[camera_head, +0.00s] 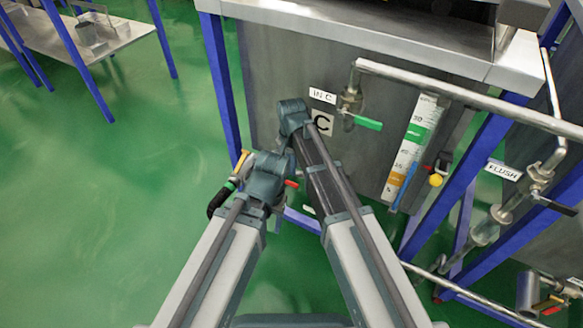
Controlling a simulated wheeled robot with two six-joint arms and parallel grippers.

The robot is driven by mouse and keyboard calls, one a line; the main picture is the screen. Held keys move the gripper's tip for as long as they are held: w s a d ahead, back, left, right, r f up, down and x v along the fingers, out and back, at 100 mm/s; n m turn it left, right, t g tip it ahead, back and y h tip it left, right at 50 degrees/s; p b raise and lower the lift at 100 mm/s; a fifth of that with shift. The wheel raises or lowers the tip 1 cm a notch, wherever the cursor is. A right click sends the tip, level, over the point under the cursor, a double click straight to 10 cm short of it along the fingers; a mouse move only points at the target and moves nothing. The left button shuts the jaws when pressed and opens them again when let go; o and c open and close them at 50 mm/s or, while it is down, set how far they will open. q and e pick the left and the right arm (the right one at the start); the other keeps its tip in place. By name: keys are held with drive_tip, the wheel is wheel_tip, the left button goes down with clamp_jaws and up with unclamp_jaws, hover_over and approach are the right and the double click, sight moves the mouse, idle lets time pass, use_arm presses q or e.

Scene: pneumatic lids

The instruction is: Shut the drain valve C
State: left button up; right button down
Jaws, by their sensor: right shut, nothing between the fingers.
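Under tank C, marked by its C plate (322,123), a short red handle (291,183) shows between my arms. It looks like the drain valve's handle, but its body is hidden by my arm links, so I cannot tell its position. My right gripper (279,203) is low near the red handle and mostly covered by my arms. It is shut and empty; I cannot tell whether it touches the handle. My left gripper is hidden behind its arm.
The IN C valve with a green handle (368,123) is above right. A level gauge (411,150) and blue frame legs (470,165) stand to the right, with the FLUSH label (503,170). A black hose end (216,202) is left of my arms. Open green floor lies left.

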sight(292, 182)
wheel_tip(292, 182, down, 4)
drive_tip(key=b, duration=0.3)
idle(0.3)
